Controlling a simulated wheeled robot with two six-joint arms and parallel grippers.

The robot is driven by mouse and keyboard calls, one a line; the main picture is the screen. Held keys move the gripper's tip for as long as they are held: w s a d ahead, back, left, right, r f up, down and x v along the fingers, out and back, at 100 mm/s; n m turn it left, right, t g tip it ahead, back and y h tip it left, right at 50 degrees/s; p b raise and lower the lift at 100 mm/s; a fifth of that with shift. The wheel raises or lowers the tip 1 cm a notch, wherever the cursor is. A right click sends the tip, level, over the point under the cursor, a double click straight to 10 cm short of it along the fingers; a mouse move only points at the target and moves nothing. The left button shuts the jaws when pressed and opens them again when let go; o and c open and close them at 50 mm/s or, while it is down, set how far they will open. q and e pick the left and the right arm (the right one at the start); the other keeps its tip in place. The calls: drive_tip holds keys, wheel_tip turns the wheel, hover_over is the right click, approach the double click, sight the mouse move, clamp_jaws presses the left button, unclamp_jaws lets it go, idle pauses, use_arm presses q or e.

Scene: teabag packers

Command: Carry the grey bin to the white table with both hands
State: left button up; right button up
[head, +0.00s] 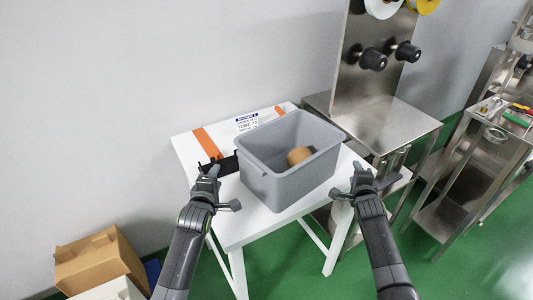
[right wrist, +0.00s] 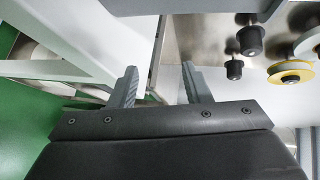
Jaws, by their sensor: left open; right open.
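The grey bin (head: 268,178) stands upright on the white table (head: 245,222) in the head view. A round tan-brown object (head: 299,156) lies inside it. My left gripper (head: 217,188) is open and empty, just left of the bin and apart from it. My right gripper (head: 351,183) is open and empty, right of the bin near the table's right edge, with a gap to the bin. In the right wrist view the two fingers of my right gripper (right wrist: 160,87) are spread with nothing between them.
Orange strips (head: 207,142) and a printed label (head: 246,122) lie on the table's back part. A steel machine (head: 385,120) with black knobs and spools stands close behind right. A steel cart (head: 470,170) is further right. Cardboard boxes (head: 98,260) sit on the floor at lower left.

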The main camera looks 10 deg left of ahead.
drive_tip(key=v, duration=0.8)
drive_tip(key=shift+s, duration=0.2)
idle(0.3)
